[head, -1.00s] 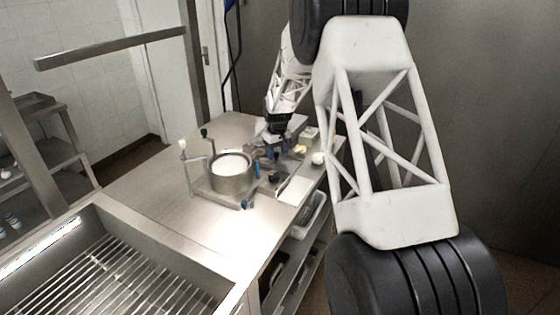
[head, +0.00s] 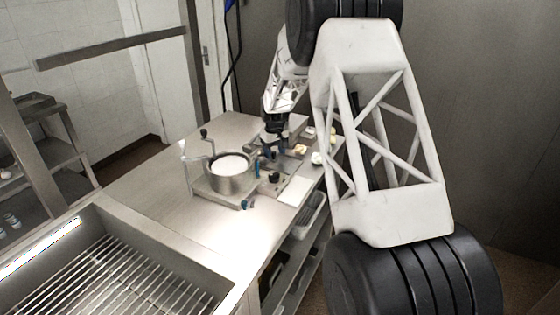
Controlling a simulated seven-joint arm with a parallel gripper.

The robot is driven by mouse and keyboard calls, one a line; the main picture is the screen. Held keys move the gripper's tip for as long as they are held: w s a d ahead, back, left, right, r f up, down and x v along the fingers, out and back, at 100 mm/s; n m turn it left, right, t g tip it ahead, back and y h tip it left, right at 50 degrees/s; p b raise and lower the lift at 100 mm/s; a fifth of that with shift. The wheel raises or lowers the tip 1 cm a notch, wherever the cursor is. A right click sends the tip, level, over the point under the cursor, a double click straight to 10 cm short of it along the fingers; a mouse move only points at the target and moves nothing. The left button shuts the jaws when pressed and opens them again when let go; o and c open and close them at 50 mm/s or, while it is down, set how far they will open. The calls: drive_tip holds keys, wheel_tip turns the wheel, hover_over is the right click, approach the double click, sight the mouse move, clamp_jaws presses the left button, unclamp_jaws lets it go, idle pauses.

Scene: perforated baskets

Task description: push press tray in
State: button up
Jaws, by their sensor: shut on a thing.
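My gripper (head: 273,152) is at the end of the arm, pointing down over the far right part of the metal table. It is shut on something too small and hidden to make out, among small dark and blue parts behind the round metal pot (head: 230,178). The pot holds white contents and stands on a metal base plate (head: 217,197), with an upright crank (head: 209,143) at its left rear. A pale flat plate (head: 294,190) lies to the pot's right. Which of these parts is the press tray, I cannot tell.
Small pale lumps (head: 317,158) lie near the table's right edge. A dark knob (head: 274,177) stands between pot and pale plate. The metal table (head: 150,200) is clear left of the pot. A grated sink (head: 110,275) is in front.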

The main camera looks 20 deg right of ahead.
drive_tip(key=f, duration=0.1)
drive_tip(key=s+f, duration=0.1)
drive_tip(key=shift+f, duration=0.3)
drive_tip(key=shift+w+r, duration=0.15)
drive_tip(key=shift+r, duration=1.8)
drive_tip(key=shift+w+r, duration=0.15)
drive_tip(key=shift+r, duration=1.8)
drive_tip(key=shift+s+a+r, duration=0.1)
drive_tip(key=shift+s+r, duration=0.1)
drive_tip(key=shift+r, duration=0.1)
drive_tip(key=s+a+r+m, duration=0.1)
drive_tip(key=s+a+r, duration=0.1)
drive_tip(key=s+r, duration=0.5)
drive_tip(key=s+a+r+t, duration=0.15)
drive_tip(key=s+r, duration=0.25)
drive_tip(key=s, duration=0.7)
drive_tip(key=s+a+r+m, duration=0.1)
drive_tip(key=s+a+r, duration=0.3)
drive_tip(key=s, duration=0.6)
drive_tip(key=s+a+m, duration=0.1)
drive_tip(key=s+a, duration=0.1)
drive_tip(key=s, duration=2.7)
drive_tip(key=shift+s+f+t, duration=0.4)
drive_tip(key=shift+f+t, duration=0.05)
